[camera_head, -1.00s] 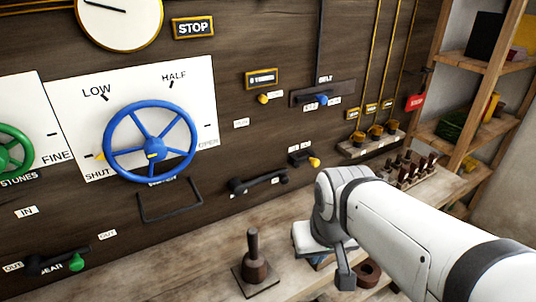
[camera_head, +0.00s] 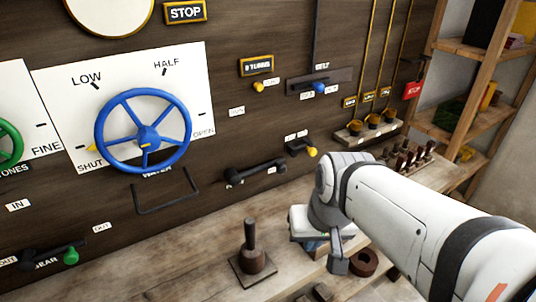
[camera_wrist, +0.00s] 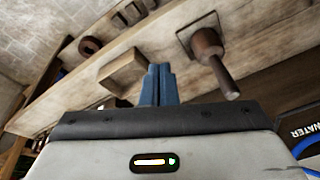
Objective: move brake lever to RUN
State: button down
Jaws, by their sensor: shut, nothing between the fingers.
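I cannot make out which control is the brake lever, as the small labels are too blurred to read. A short lever with a yellow knob (camera_head: 311,152) sits low on the dark panel, under two small white labels. Another yellow knob (camera_head: 258,87) is higher up, under a gold-framed plate. A long black handle (camera_head: 256,172) lies across the panel between small labels. My gripper (camera_wrist: 157,75) has its blue fingers together and empty in the wrist view. In the head view it is over the bench, apart from the panel controls and mostly hidden by my arm.
A dark upright handle on a square base (camera_head: 251,257) stands on the wooden bench (camera_head: 190,262), and shows close to my fingers in the wrist view (camera_wrist: 209,47). A wooden block (camera_wrist: 122,72) is beside them. A blue wheel (camera_head: 143,131) is on the panel; shelves (camera_head: 465,50) stand right.

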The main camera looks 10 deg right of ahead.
jog(key=w+a+f+m+t+y+b, duration=0.5)
jog(key=w+f+m+y+b, duration=0.45)
jog(key=m+b, duration=0.55)
jog(key=w+d+f+m+t+h+b, duration=0.2)
jog(key=w+d+m+t+h+b, duration=0.1)
jog(key=w+d+m+t+b, duration=0.5)
jog(key=w+d+m+b, duration=0.3)
jog(key=w+m, duration=0.1)
jog(key=m, duration=0.1)
jog(key=shift+f+m+t+b, duration=0.3)
jog(key=shift+m+t+b, duration=0.1)
jog(key=b+x, duration=0.1)
jog(key=x, duration=0.9)
jog(key=shift+b, duration=0.3)
jog(key=shift+d, duration=0.15)
